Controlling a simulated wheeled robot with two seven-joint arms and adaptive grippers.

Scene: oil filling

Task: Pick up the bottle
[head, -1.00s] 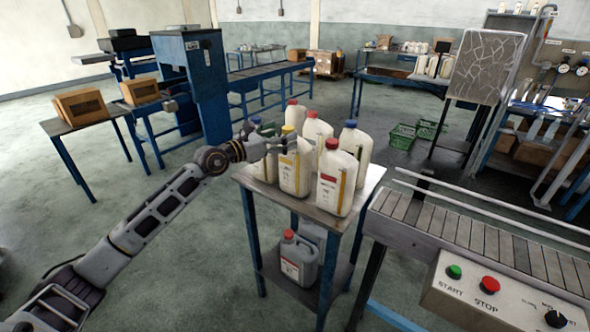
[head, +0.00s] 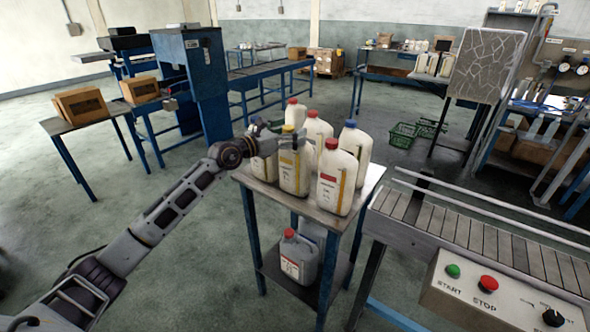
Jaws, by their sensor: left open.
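Several white bottles with coloured caps stand upright in a group on a small blue-legged table (head: 312,211). In front are a yellow-capped bottle (head: 293,170) and a red-capped bottle (head: 336,182). Behind them are a blue-capped bottle (head: 356,146), two more red-capped bottles (head: 318,130) (head: 296,114) and, at the left, a partly hidden bottle (head: 262,167). My left gripper (head: 285,139) is open at the height of the caps, close to the yellow-capped bottle's neck. I cannot tell whether it touches. My right gripper does not show.
A grey red-capped jug (head: 298,257) stands on the table's lower shelf. A roller conveyor (head: 470,236) with a START and STOP panel (head: 500,292) is close on the right. Open floor (head: 190,262) lies left of the table.

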